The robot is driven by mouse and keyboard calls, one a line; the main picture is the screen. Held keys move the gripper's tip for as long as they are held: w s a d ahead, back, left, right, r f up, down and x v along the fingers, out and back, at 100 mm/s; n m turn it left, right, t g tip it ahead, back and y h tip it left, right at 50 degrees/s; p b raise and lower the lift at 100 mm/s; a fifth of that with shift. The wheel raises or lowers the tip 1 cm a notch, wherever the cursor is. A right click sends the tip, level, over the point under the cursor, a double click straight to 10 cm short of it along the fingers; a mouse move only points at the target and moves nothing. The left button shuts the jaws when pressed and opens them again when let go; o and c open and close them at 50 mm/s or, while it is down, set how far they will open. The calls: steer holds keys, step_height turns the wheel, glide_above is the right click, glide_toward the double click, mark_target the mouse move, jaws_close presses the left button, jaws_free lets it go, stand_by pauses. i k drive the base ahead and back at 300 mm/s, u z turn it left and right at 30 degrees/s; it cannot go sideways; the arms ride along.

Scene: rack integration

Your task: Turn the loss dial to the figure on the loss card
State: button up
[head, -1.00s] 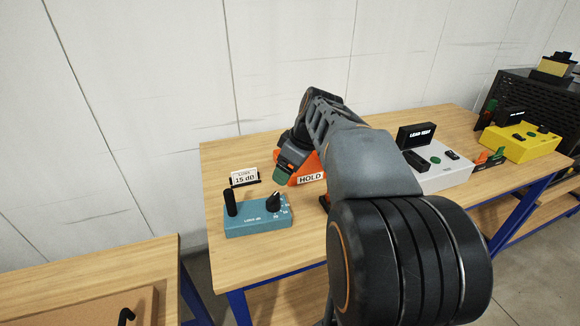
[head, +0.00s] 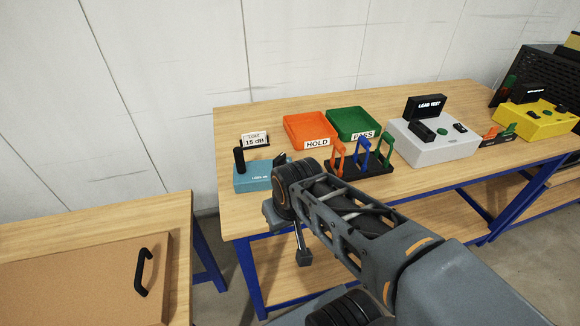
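The loss card (head: 255,140) stands upright at the back left of the table and reads "LOSS 15 dB". In front of it is the teal loss box (head: 254,179) with a black upright post (head: 239,159) at its left end. A black piece, probably the loss dial (head: 281,159), shows at the box's right end. My arm covers most of that end, so the dial's pointer and scale cannot be read. My gripper (head: 303,257) is at the arm's end, low in front of the table's front edge, apart from the dial. Its fingers are not clear enough to judge.
Behind my arm are an orange HOLD tray (head: 290,126), a green PASS tray (head: 345,113) and a black rack (head: 345,169) with coloured hooks. A white leak test box (head: 440,150) and a yellow box (head: 535,122) stand right. A lower bench (head: 60,232) is at left.

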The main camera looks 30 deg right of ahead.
mark_target(280, 161)
steer(key=k, duration=0.3)
steer(key=z, duration=2.05)
steer(key=k, duration=0.75)
steer(key=u, duration=1.4)
steer(key=i, duration=1)
steer(key=z, duration=0.05)
